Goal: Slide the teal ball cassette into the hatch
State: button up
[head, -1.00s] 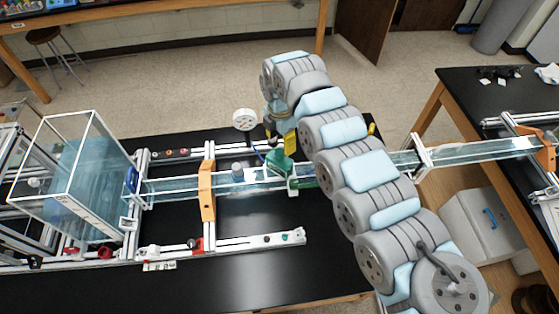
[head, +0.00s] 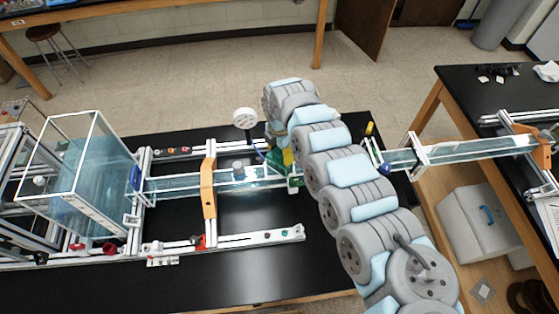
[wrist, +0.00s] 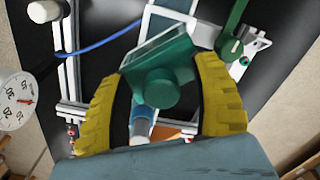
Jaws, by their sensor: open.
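The teal cassette (wrist: 162,58) is in the middle of the wrist view, with a round knob facing the camera. My gripper (wrist: 163,76) is open, with one yellow finger on each side of the knob. I see gaps between the fingers and the knob. In the head view my arm hides most of the cassette, and one yellow finger (head: 288,157) shows. A green part (head: 295,182) shows beside the arm at the clear channel. A green lever-like part (wrist: 235,35) stands at the upper right of the wrist view; I cannot tell whether it belongs to the hatch. The hatch opening is not clearly visible.
A white dial gauge (head: 246,118) stands close to my arm, with a blue tube (wrist: 100,47) nearby. The clear channel (head: 180,185) runs from the water tank (head: 75,180) beneath my arm. An orange bracket (head: 209,188) crosses it. The black bench front is clear.

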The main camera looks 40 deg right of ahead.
grip_shut()
dwell(0.3)
jog(key=shift+r, duration=0.1)
